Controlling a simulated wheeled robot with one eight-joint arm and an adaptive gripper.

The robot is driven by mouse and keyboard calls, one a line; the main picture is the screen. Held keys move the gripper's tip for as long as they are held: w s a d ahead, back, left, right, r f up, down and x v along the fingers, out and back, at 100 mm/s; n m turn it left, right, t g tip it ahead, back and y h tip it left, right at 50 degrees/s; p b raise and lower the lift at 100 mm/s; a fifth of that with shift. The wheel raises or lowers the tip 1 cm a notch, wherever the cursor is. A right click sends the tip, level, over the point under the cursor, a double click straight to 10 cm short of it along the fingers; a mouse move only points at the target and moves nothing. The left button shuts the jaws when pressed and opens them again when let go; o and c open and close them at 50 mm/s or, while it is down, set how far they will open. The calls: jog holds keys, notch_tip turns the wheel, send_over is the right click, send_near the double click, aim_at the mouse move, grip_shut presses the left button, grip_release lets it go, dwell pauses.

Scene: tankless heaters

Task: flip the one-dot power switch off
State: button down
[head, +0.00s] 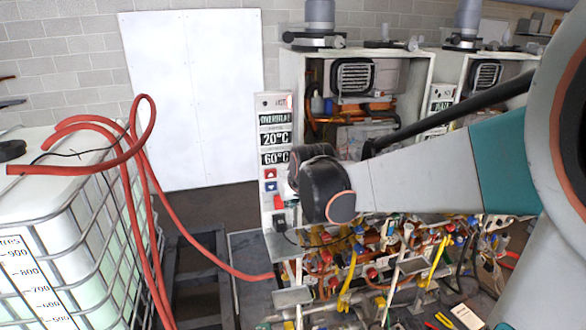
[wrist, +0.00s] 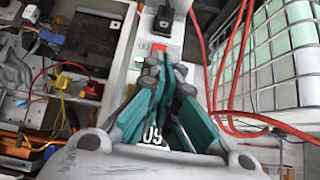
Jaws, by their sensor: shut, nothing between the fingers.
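The control panel (head: 275,130) is a narrow white strip with OVERHEAT, 20°C and 60°C displays. Below them are a red button (head: 270,173) and a blue button (head: 270,187). A red switch (head: 278,202) sits lower, above a black plug (head: 280,222). In the wrist view the panel appears upside down. A red switch part (wrist: 172,50) shows just beyond the tips of my gripper (wrist: 165,70), whose teal fingers are together and empty. Contact cannot be told. The fingers cover much of the panel, and the switch dots are too small to read. In the head view my wrist hides the fingers.
An open heater cabinet (head: 290,75) stands behind my arm. Pipes, valves and cables (head: 370,265) crowd the space below it. Red hoses (head: 150,200) loop from the caged white tank (head: 70,200) at left. A second panel (head: 440,98) stands further right.

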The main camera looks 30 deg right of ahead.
aim_at(279, 202)
jog(key=b+x, duration=0.7)
jog(key=x, duration=0.6)
jog(key=shift+w+b, duration=0.3)
jog(key=shift+w, duration=0.15)
jog(key=shift+f, duration=0.1)
jog(key=shift+f, duration=0.15)
jog(key=shift+w+d+f+t+b, duration=0.15)
jog(key=shift+f+t+b, duration=0.3)
jog(key=shift+b, duration=0.8)
jog(key=shift+w+r, duration=0.15)
jog(key=shift+r, duration=0.25)
